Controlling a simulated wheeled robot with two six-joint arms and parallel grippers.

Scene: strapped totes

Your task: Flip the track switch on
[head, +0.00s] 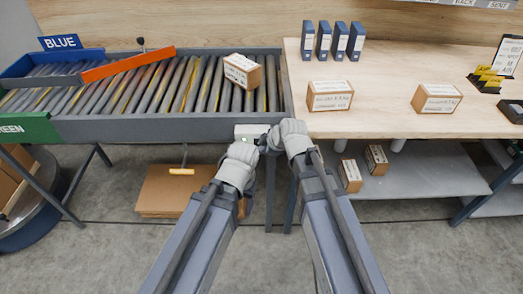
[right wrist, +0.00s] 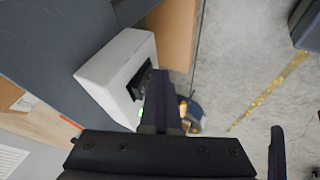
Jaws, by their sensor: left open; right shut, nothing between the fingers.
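The track switch is a white box (head: 246,130) on the front rail of the roller conveyor, near its right end. It also shows in the right wrist view as a white box (right wrist: 108,72) with a dark rocker (right wrist: 138,82) on its face and a small green light beside it. My right gripper (head: 266,141) is shut and empty, its fingertips (right wrist: 158,82) close in front of the rocker; I cannot tell whether they touch it. My left gripper (head: 250,142) is open just below the box and beside the right one. The grippers partly hide the switch in the head view.
A brown carton (head: 242,71) lies on the conveyor rollers (head: 205,85). An orange diverter bar (head: 128,64) crosses the rollers at the left. A wooden table (head: 385,80) with cartons and blue binders stands at the right.

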